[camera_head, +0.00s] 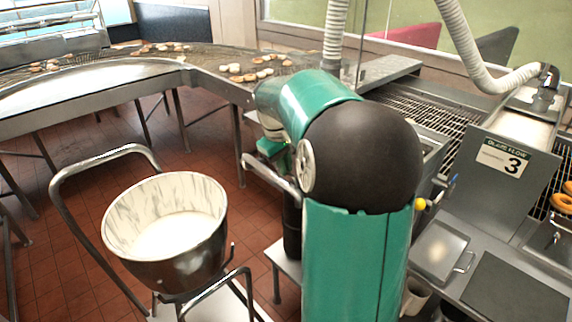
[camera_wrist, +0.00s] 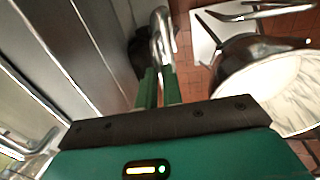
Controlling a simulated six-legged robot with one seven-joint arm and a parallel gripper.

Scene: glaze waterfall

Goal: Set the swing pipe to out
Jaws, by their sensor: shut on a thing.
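The swing pipe (camera_head: 268,173) is a bent shiny metal tube in the middle of the head view, left of the equipment line. Its free end points left, apart from the bowl and toward the aisle. In the wrist view the swing pipe (camera_wrist: 160,28) rises at the top centre. My gripper (camera_wrist: 160,72) has two green fingers shut on the swing pipe. In the head view part of my gripper (camera_head: 270,147) shows just above the pipe. My arm hides the pipe's far mount and much of the machine behind it.
A steel bowl (camera_head: 118,262) with white glaze stands on a wheeled frame (camera_head: 57,195) at left. A curved conveyor (camera_head: 205,62) with doughnuts runs behind. Red tile floor (camera_head: 70,262) is open at left.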

